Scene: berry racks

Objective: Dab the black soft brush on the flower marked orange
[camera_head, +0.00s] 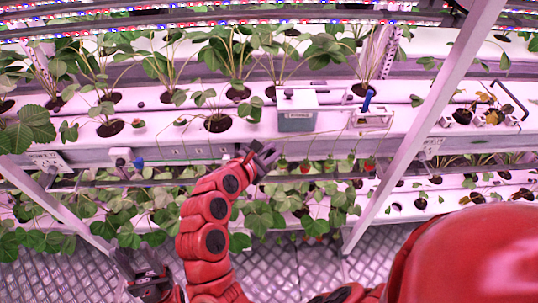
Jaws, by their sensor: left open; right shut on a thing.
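My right gripper (264,157) is at the front edge of the upper white shelf, in the middle of the head view. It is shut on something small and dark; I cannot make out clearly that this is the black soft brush. My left gripper (146,277) is low at the left, in front of the lower plants, open and apart from the shelf. I cannot pick out a flower marked orange; any flower near the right gripper is too small to tell or hidden.
A grey-teal box (296,119) and a white holder (372,119) with a blue-handled thing (368,99) stand on the upper shelf (160,135). Strawberry plants (238,60) fill both levels. Red berries (370,164) hang below its edge. A slanted white post (425,120) stands at the right.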

